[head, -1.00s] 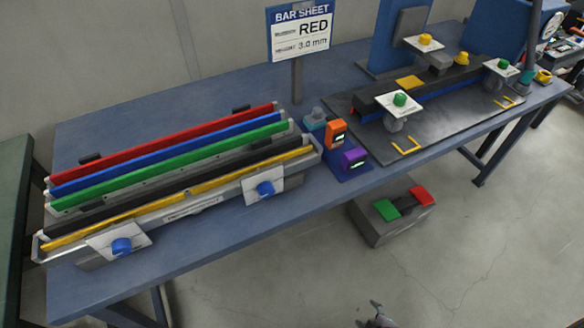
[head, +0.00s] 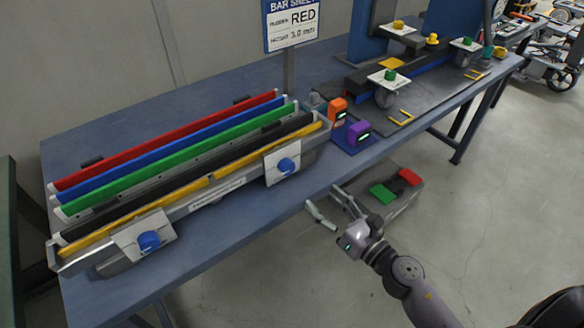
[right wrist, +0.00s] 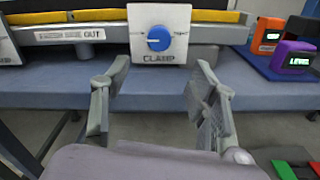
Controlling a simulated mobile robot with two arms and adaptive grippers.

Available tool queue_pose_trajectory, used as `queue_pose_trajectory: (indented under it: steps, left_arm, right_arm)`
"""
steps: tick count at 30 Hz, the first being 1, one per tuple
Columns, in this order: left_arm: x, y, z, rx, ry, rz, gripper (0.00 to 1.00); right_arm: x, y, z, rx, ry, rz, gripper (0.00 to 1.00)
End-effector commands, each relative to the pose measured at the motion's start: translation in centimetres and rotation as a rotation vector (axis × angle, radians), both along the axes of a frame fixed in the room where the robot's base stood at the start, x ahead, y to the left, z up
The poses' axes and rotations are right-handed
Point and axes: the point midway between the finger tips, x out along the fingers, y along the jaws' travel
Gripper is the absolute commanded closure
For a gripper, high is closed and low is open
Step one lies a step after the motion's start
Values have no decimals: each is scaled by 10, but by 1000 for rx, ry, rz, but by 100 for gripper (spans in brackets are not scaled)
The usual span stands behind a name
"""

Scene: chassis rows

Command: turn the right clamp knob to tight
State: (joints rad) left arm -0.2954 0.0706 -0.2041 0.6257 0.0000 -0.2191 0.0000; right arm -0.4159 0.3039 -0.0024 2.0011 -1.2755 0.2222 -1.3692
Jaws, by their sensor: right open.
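The right clamp knob (head: 287,166) is a round blue knob on a white plate on the front of the bar rack. In the right wrist view the knob (right wrist: 159,38) is straight ahead, above the word CLAMP. Small labels flank it, too blurred to read. A pale mark shows on the knob, but I cannot tell its exact setting. My right gripper (head: 323,196) is open and empty in front of the table edge, lower than the knob and apart from it. Its fingers (right wrist: 162,72) also show in the right wrist view. My left gripper is not in view.
Another blue knob (head: 149,241) is at the rack's left end. Orange (head: 337,110) and purple (head: 358,132) devices stand right of the rack. A pedal box (head: 405,205) with green and red pads is on the floor. A sign (head: 291,25) reads RED, 3.0 mm.

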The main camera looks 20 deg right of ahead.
Motion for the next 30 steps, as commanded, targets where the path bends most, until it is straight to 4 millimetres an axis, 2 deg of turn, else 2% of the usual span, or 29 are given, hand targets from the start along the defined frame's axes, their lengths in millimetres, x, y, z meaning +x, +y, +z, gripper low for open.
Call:
queue_pose_trajectory:
  steps: [1, 6, 15, 21, 30]
  left_arm:
    - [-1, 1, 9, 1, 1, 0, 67]
    - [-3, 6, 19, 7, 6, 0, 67]
    - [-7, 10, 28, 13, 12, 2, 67]
    - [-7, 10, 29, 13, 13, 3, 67]
    - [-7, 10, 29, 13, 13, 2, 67]
  right_arm:
    - [12, 4, 6, 0, -3, -1, 46]
    - [48, 17, 5, 2, -2, -1, 46]
    - [101, 37, 2, 3, -1, -1, 46]
    - [118, 43, 0, 4, 2, -2, 46]
    - [121, 44, 0, 2, 2, -1, 46]
